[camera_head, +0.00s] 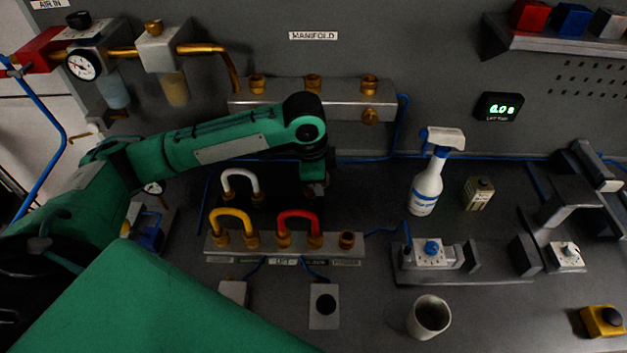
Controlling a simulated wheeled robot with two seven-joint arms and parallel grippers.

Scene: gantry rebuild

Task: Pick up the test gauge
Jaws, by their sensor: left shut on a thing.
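A small round white dial (152,188), likely the test gauge, shows at the left below my left forearm, which partly covers it. My left gripper (314,188) points down behind the red hose loop (298,215), well to the right of that dial. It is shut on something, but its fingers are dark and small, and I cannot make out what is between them. Another gauge (83,65) is fixed to the air unit at the upper left. My right gripper is not in view.
A port block (338,256) carries yellow (231,213) and red hose loops and a bare brass fitting at its right. A white loop (240,175) stands behind. A spray bottle (428,185), a grey cup (429,316) and a fixture (466,277) stand to the right.

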